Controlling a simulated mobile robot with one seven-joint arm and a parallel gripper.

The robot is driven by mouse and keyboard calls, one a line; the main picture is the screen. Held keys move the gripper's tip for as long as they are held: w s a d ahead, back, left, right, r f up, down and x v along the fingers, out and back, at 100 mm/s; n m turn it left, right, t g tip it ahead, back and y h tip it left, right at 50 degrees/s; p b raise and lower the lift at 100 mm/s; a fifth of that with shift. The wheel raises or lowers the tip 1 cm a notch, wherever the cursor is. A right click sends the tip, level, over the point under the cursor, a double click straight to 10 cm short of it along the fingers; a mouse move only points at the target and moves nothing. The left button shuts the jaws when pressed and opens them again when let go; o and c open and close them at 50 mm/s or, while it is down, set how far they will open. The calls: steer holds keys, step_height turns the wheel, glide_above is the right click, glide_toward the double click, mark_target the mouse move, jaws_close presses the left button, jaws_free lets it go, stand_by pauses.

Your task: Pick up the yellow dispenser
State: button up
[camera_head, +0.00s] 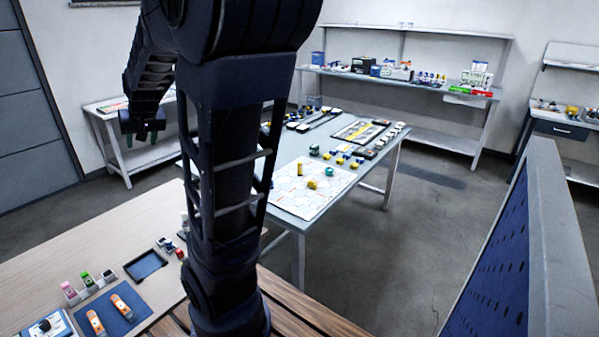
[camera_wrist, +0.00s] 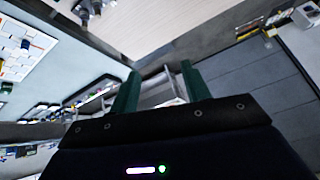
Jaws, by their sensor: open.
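On the white patterned mat (camera_head: 300,203) of the central table stand a small upright yellow thing (camera_head: 299,169) and a squat yellow thing (camera_head: 313,184). I cannot tell which is the dispenser; both are small at this distance. My gripper (camera_head: 142,138) hangs in the air at the left, far from both, in front of the white side table. In the wrist view its two green fingers (camera_wrist: 158,85) are apart with nothing between them.
A teal round thing (camera_head: 329,171) sits near the yellow things. My arm hides the central table's left part. A wooden bench (camera_head: 60,262) with orange tools (camera_head: 122,305) lies at front left. A blue perforated panel (camera_head: 500,265) stands at right. Floor right of the table is clear.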

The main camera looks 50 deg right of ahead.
steer(key=w+d+f+m+t+h, duration=0.1)
steer(key=w+d+f+m+h, duration=0.1)
steer(key=w+d, duration=0.55)
steer(key=w+d+f+m+h, duration=0.15)
steer(key=w+d, duration=0.35)
steer(key=d, duration=0.5)
steer(key=w+d+f+m+h, duration=0.1)
steer(key=d+f+m, duration=0.15)
steer(key=d, duration=0.65)
steer(key=w+d+f+m+h, duration=0.2)
steer(key=d+f, duration=0.2)
steer(key=d, duration=0.4)
steer(key=m+g+h, duration=0.6)
steer(key=g+h, duration=0.2)
glide_above(299, 163)
step_height(299, 163, down, 21)
steer(key=shift+a+r, duration=0.15)
steer(key=shift+r, duration=0.05)
step_height(299, 163, down, 7)
steer(key=shift+r, duration=0.2)
steer(key=shift+x, duration=1.05)
steer(key=shift+w+d+f, duration=0.1)
steer(key=shift+d+f, duration=0.1)
steer(key=shift+d, duration=0.25)
